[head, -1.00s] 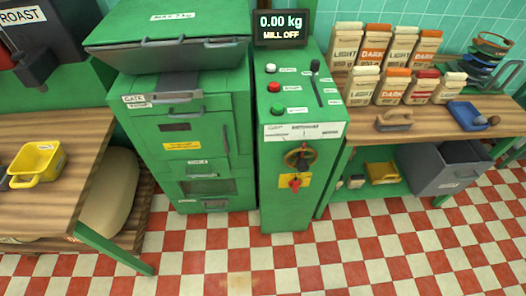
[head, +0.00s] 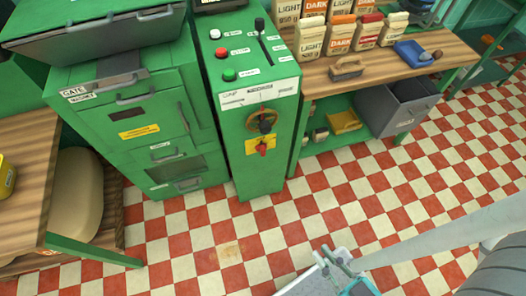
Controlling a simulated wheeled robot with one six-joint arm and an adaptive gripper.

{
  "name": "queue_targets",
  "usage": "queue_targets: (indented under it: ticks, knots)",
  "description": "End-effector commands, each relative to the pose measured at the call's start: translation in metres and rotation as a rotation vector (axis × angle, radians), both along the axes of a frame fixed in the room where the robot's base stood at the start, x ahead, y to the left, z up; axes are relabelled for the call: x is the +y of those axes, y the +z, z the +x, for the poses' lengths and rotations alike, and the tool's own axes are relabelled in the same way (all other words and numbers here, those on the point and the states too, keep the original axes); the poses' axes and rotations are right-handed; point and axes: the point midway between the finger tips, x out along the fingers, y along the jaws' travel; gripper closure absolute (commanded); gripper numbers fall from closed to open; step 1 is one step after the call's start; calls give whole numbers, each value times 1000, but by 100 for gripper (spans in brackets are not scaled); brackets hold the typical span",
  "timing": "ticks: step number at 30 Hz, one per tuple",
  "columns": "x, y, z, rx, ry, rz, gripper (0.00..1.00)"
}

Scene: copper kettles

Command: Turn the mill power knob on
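The green mill control cabinet (head: 262,183) stands in the upper middle of the head view. A red rotary knob on a yellow plate (head: 262,148) is on its front, and I take it to be the mill power knob. A brass and black wheel-like dial (head: 263,122) sits just above it. My gripper (head: 340,262) is low in the view, right of centre, over the floor and well apart from the knob. Its fingers are small and seen from above, so I cannot tell whether they are open or shut.
The cabinet top has white, red and green buttons (head: 229,75) and a black lever (head: 259,25). A green drawer cabinet (head: 130,120) stands to its left. A wooden bench (head: 330,80) with bags stands to its right. The checkered floor (head: 210,245) in front is clear.

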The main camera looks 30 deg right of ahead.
Motion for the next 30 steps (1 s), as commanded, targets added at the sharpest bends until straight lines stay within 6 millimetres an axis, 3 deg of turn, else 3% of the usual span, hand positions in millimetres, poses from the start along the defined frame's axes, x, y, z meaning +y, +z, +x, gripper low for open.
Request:
queue_targets:
  ticks: [1, 3, 8, 14, 21, 30]
  knots:
    - [0, -4, 2, -3, -2, 0, 68]
    - [-1, -14, 5, -10, -6, 0, 54]
    - [-4, -57, 25, -42, -26, 2, 54]
    - [-12, -121, 65, -88, -62, 0, 54]
    - [-26, -185, 127, -143, -110, -4, 54]
    - [-52, -243, 221, -209, -179, -15, 54]
